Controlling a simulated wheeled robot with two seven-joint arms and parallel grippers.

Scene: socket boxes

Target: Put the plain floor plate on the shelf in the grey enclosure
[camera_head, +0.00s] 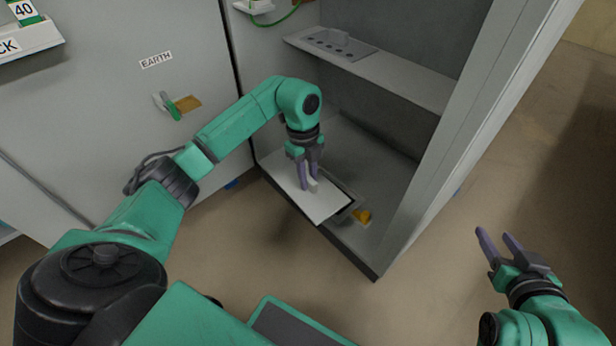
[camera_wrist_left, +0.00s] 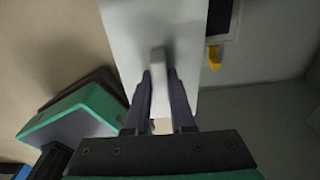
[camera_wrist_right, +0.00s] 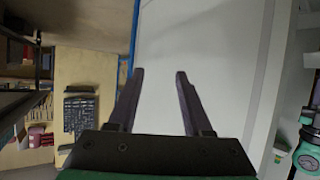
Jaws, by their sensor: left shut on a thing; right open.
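The plain floor plate (camera_head: 325,206) is a flat white panel with a small raised handle. It is low inside the grey enclosure (camera_head: 395,225), at the enclosure floor, partly beside a dark rectangular opening (camera_head: 338,187). My left gripper (camera_head: 308,187) is shut on the plate's handle; in the left wrist view the handle (camera_wrist_left: 157,62) stands between the fingers. I cannot tell whether the plate touches the floor. The shelf (camera_head: 400,80) spans the enclosure above, with a grey plate with holes (camera_head: 340,45) on its left part. My right gripper (camera_head: 502,245) is open and empty, outside the enclosure at right.
A yellow-orange piece (camera_head: 362,216) lies on the enclosure floor near the opening; it also shows in the left wrist view (camera_wrist_left: 214,57). The enclosure's right side wall (camera_head: 480,125) stands between my two grippers. The shelf's right part is bare.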

